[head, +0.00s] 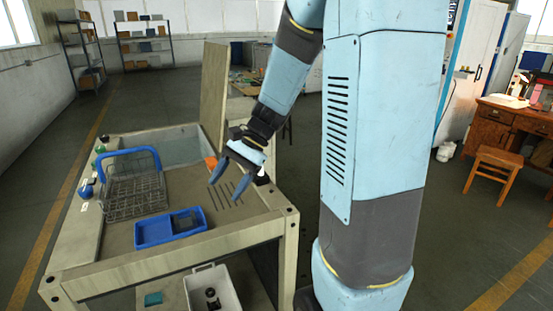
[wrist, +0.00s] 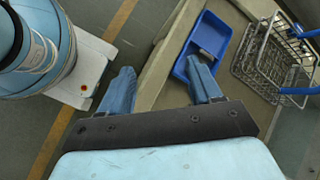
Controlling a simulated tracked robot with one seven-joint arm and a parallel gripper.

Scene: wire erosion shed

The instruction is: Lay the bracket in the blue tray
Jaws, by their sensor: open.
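The blue tray (head: 140,238) lies on the front part of the bench top. A dark grey flat piece (head: 187,220), which looks like the bracket, lies inside its right half. In the wrist view the tray (wrist: 183,64) is at upper centre, with a grey piece (wrist: 206,53) in it, partly hidden by the right finger. My gripper (head: 228,181) is open and empty, above the bench top, behind and right of the tray. Its two blue fingers stand wide apart in the wrist view (wrist: 161,68). It touches neither tray nor grey piece.
A wire basket (head: 135,195) with a blue handle stands left of the tray and also shows in the wrist view (wrist: 262,58). An upright board (head: 214,92) rises at the bench's back. A white bin (head: 212,290) sits below. Slotted bench top near my gripper is clear.

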